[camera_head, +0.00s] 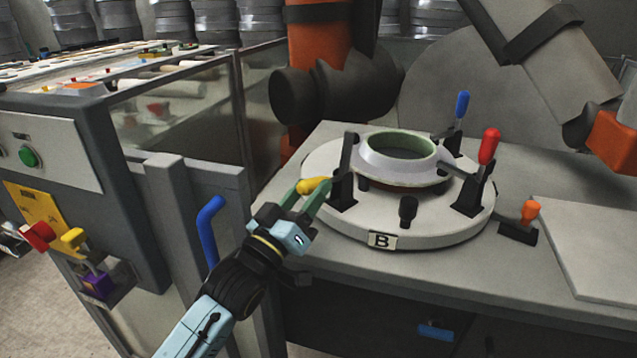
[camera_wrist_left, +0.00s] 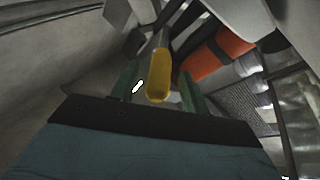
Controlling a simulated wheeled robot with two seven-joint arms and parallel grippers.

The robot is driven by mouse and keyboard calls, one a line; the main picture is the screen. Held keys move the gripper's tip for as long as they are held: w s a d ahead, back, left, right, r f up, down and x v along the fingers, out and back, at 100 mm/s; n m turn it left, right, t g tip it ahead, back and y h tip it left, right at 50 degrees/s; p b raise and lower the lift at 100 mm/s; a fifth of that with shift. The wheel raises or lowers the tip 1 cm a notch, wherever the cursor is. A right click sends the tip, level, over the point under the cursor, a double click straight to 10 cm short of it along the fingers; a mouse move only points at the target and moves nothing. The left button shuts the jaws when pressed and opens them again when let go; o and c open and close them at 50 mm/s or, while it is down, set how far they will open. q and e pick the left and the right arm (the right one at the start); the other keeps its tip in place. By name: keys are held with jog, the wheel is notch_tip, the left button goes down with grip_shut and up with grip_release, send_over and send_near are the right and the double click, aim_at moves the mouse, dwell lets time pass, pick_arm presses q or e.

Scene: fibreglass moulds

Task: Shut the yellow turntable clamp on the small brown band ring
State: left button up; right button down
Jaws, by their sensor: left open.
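The ring (camera_head: 375,165) is pale grey with a greenish inside and a darker brownish underside, and it sits on the white round turntable (camera_head: 340,225). The yellow clamp handle (camera_head: 314,185) lies low, pointing outward left from its black clamp (camera_head: 346,175) at the turntable's left edge. My left gripper (camera_head: 306,197) is open, with its green fingers around the yellow handle. In the left wrist view the yellow handle (camera_wrist_left: 159,75) stands between the two fingers (camera_wrist_left: 160,90); whether they touch it I cannot tell. My right gripper is not in view.
Clamps with upright blue (camera_head: 462,104) and red (camera_head: 489,146) handles stand around the ring. A label B (camera_head: 382,240) marks the turntable front. An orange-knobbed lever (camera_head: 529,211) stands to its right. A grey cabinet (camera_head: 120,130) and blue handle (camera_head: 208,230) are at left.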

aim_at(321, 176)
pick_arm(q)
jog(key=shift+b+x, duration=0.3)
jog(key=shift+x, duration=1.5)
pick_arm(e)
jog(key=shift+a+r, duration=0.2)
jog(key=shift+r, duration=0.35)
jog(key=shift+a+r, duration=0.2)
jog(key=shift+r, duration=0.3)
pick_arm(q)
grip_shut()
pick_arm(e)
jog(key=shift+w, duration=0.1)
